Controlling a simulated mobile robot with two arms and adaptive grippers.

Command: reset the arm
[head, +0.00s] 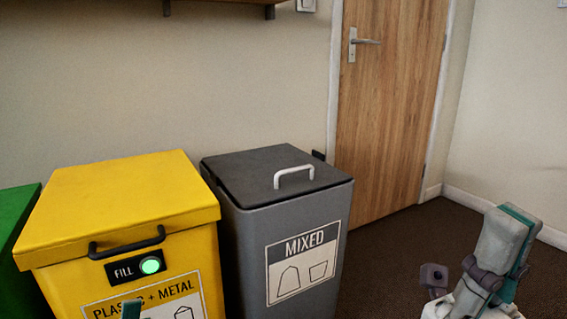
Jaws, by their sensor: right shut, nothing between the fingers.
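My right gripper (509,232) shows at the lower right, pointing up. It is pale grey with teal parts and looks shut and empty. It is held apart from the bins, over the dark floor in this view. A small teal tip (131,310) shows at the bottom edge in front of the yellow bin, probably part of my left gripper. The rest of it is out of the picture, so its jaws cannot be judged.
A yellow plastic and metal bin (130,202) has a closed lid and a lit green button (150,265). A grey mixed bin (240,255), also closed, stands beside it. A green bin (15,215) is cut off left. A wooden door (390,110) is behind; carpet right is clear.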

